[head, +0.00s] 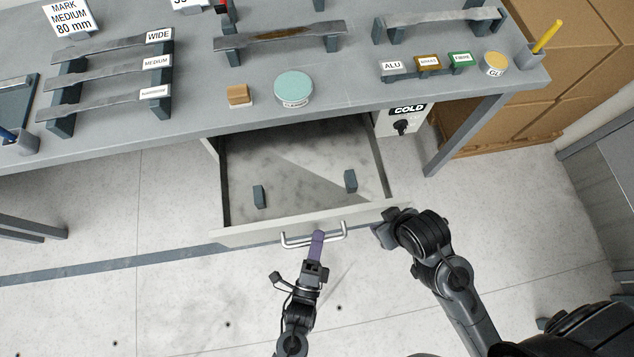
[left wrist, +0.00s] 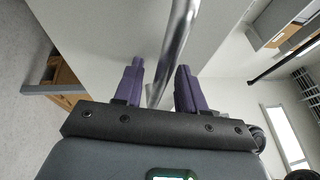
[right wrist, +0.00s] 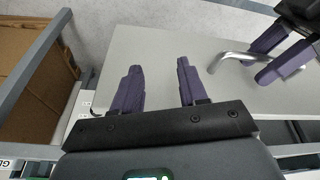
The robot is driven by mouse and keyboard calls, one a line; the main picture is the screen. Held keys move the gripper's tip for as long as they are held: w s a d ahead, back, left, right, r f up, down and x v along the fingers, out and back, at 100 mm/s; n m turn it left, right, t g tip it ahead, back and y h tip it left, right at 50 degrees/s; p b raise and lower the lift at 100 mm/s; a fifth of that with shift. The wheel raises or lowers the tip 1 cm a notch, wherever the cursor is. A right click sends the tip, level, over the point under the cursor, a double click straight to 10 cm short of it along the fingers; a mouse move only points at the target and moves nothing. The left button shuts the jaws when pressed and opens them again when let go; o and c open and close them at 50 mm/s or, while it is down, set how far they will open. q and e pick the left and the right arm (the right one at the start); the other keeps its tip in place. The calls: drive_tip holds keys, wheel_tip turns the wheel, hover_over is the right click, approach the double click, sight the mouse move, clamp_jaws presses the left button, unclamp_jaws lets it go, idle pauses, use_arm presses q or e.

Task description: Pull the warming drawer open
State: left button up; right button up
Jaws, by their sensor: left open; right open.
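The warming drawer (head: 228,236) stands pulled out from under the bench, its grey inside showing two small dark blocks. Its metal bar handle (head: 292,241) is on the front. My left gripper (head: 318,243) is at the handle, and in the left wrist view the bar (left wrist: 176,45) passes between its two open purple fingers, with gaps visible. My right gripper (head: 380,232) is near the drawer's right front corner. In the right wrist view its purple fingers (right wrist: 160,88) are open and empty before the drawer's pale front (right wrist: 215,60). The handle (right wrist: 232,57) shows there beside my left gripper's fingers.
The bench (head: 200,122) above holds specimen racks, a wooden block (head: 238,95), a teal round pad (head: 294,87) and labelled samples. A COLD control box (head: 400,120) hangs right of the drawer. Cardboard boxes (head: 560,90) stand at the right. The floor in front is clear.

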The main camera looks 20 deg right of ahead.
use_arm(q)
drive_tip(key=shift+s, duration=0.1)
drive_tip(key=p+v, duration=0.1)
drive_tip(key=v, duration=0.9)
drive_tip(key=shift+s+a, duration=0.2)
drive_tip(key=shift+s, duration=0.05)
